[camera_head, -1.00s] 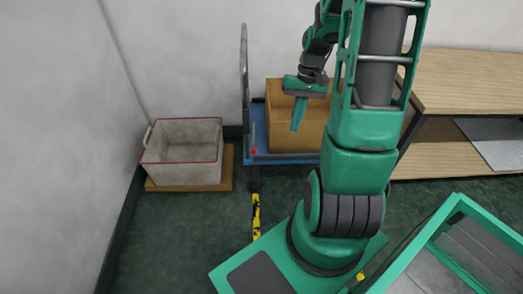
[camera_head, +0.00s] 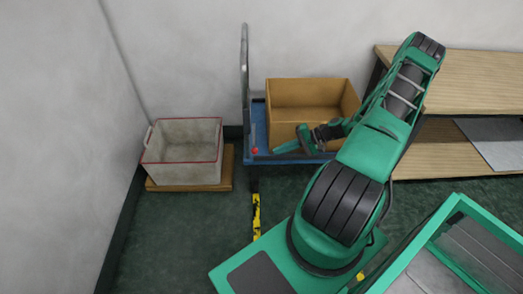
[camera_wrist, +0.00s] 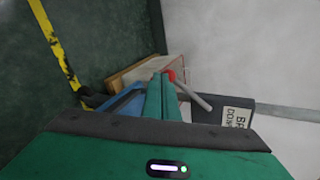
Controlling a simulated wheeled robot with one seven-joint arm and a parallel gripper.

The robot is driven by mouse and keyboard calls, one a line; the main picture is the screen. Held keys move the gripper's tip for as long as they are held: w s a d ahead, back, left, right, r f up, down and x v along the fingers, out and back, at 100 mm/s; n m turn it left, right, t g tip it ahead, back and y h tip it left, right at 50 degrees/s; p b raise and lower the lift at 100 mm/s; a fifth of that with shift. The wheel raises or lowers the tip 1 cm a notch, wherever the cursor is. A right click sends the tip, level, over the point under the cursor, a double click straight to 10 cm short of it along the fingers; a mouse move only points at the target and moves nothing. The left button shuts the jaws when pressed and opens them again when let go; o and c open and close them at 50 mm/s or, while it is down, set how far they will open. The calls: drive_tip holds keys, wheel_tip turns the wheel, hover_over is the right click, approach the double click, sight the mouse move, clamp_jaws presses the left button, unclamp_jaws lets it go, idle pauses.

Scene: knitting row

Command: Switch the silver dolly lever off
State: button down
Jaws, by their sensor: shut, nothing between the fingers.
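The silver lever (camera_head: 253,136) with a red knob (camera_head: 255,150) is at the left front corner of the blue dolly (camera_head: 262,158). In the wrist view, the silver rod (camera_wrist: 195,97) slants from a dark block bearing a white label (camera_wrist: 238,116) to the red knob (camera_wrist: 171,75). My gripper (camera_head: 278,150) is shut and empty, low over the dolly deck, just right of the knob. In the wrist view, my fingertips (camera_wrist: 161,80) appear right beside the knob and hide part of it. I cannot tell whether they touch.
An open cardboard box (camera_head: 300,92) stands on the dolly behind my gripper. The dolly's upright handle (camera_head: 244,75) rises at left. A grey bin (camera_head: 182,175) with a red rim sits on a wooden board further left. A wooden shelf unit (camera_head: 470,80) stands at right.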

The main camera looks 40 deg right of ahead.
sight(254, 138)
drive_tip(key=w+d+f+m+t+h, duration=0.2)
drive_tip(key=w+d+f+m+t, duration=0.1)
drive_tip(key=f+m+t, duration=0.2)
drive_tip(key=shift+d+t, duration=0.4)
drive_tip(key=shift+t, duration=0.7)
drive_tip(key=shift+f, duration=0.1)
drive_tip(key=w+a, duration=0.5)
drive_tip(key=a, duration=0.2)
drive_tip(key=shift+w+a, duration=0.25)
drive_tip(key=shift+w, duration=0.1)
drive_tip(key=shift+f, duration=0.1)
